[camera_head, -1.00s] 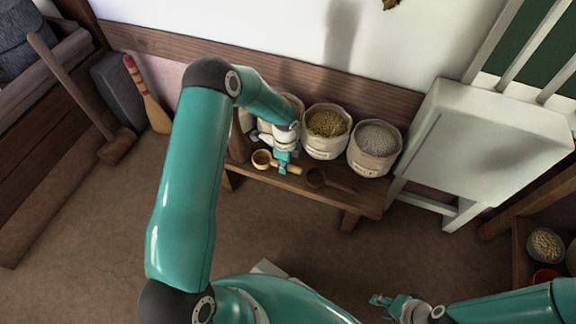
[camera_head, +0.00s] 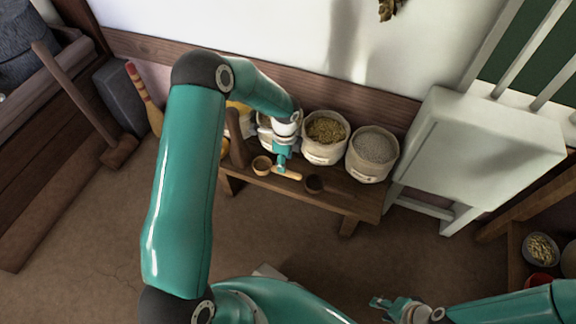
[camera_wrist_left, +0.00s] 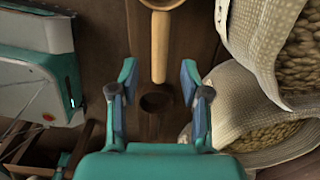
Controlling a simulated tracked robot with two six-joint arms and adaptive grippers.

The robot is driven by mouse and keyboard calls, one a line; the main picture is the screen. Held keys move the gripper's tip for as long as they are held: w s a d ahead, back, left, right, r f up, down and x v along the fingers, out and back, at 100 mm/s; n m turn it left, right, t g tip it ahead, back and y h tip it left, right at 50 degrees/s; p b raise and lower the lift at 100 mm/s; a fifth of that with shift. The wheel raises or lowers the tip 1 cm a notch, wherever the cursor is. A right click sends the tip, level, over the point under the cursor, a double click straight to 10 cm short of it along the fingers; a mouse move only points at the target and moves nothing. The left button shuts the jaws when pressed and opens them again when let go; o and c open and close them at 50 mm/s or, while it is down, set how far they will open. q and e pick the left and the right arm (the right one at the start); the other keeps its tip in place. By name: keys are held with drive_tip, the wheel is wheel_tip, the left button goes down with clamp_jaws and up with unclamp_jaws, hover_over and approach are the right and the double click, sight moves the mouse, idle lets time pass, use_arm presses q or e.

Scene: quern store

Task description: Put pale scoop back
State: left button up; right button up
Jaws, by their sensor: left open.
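The pale scoop (camera_head: 288,174) lies on the low wooden bench (camera_head: 349,204), its round bowl to the left and its handle to the right. My left gripper (camera_head: 281,168) points down over the scoop's handle. In the left wrist view the pale handle (camera_wrist_left: 159,48) lies between the open fingers (camera_wrist_left: 158,75), with a gap on each side. The bowl is cut off at the top of that view. My right gripper (camera_head: 381,304) is low in the head view, away from the bench; its opening is unclear.
A dark scoop (camera_head: 314,184) lies right of the pale handle; it also shows between the finger bases in the wrist view (camera_wrist_left: 157,101). Open sacks (camera_head: 325,152) (camera_head: 368,168) stand behind. A brown upright object (camera_head: 238,151) is at left, a white cabinet (camera_head: 480,150) at right.

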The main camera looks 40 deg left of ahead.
use_arm(q)
wheel_tip(320, 180, up, 5)
drive_tip(key=p, duration=0.1)
drive_tip(key=s+d+f+n+h, duration=0.2)
drive_tip(key=s+d+f+n, duration=0.2)
drive_tip(key=s+d+n, duration=0.4)
drive_tip(key=s+d+f+n+h, duration=0.2)
drive_tip(key=s+d+f+n, duration=0.2)
drive_tip(key=s+d+n, duration=0.5)
drive_tip(key=s+d, duration=0.3)
drive_tip(key=shift+f+t, duration=0.3)
drive_tip(key=shift+f, duration=0.05)
drive_tip(key=shift+s, duration=0.1)
